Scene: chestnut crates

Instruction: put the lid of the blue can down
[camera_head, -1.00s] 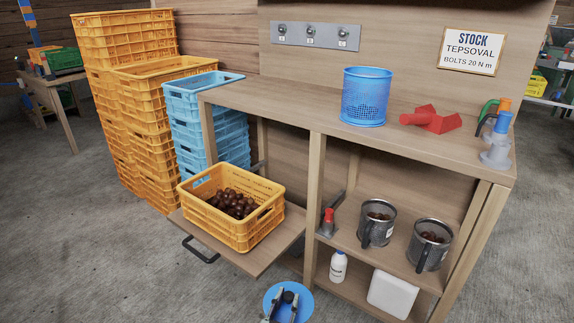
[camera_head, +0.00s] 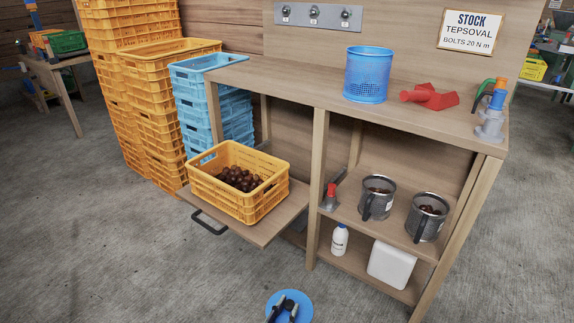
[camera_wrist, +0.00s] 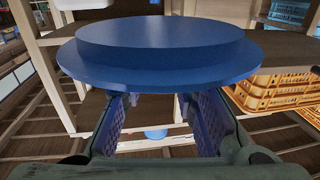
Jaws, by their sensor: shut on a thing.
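The lid (camera_head: 290,298) is a flat blue disc low at the bottom edge of the head view. It also fills the upper middle of the wrist view as a blue disc with a raised round step (camera_wrist: 158,48). My gripper (camera_head: 288,308) is shut on the lid, and both fingers show below it in the wrist view (camera_wrist: 155,112). The part gripped is hidden beneath the disc. A small blue round thing (camera_wrist: 156,134) shows between the fingers, too little to identify.
A yellow crate of chestnuts (camera_head: 233,201) sits on a pulled-out board. Concrete floor lies open at left front.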

